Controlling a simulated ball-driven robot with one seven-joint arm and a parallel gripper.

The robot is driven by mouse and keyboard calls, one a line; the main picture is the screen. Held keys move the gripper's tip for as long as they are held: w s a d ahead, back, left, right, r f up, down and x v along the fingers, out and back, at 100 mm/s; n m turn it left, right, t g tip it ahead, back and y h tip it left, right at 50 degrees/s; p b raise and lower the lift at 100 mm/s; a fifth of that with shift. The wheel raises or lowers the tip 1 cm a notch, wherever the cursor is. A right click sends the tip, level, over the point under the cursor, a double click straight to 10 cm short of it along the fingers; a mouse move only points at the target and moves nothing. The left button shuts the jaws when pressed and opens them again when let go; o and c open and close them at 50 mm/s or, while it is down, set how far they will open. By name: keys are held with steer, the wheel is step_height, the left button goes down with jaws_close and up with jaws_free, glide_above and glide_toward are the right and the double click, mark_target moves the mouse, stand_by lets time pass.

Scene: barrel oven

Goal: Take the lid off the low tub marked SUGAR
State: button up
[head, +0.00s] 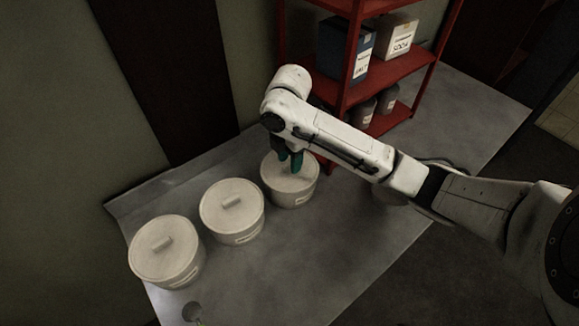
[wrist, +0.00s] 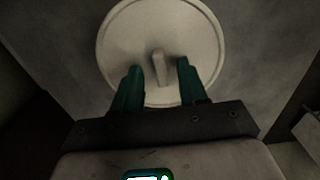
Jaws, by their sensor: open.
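Three low, pale round tubs with lids stand in a row on the grey table. The left tub (head: 167,252), the middle tub (head: 233,212) and the right tub (head: 282,192) each have a label on the front, too small for me to read. My gripper (head: 290,163) is over the right tub, pointing down. In the wrist view, that tub's lid (wrist: 133,32) has a raised bar handle (wrist: 160,68). My open green fingers (wrist: 158,68) lie on either side of the handle, apart from it. I cannot tell which tub is marked SUGAR.
A red shelf rack (head: 340,88) stands behind the right tub, holding a blue box (head: 343,50), a white box marked SODA (head: 396,38) and dark jars below. The table (head: 300,265) is bare in front of the right tub.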

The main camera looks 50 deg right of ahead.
steer(key=shift+f, duration=0.3)
steer(key=shift+c, duration=0.2)
jaws_close()
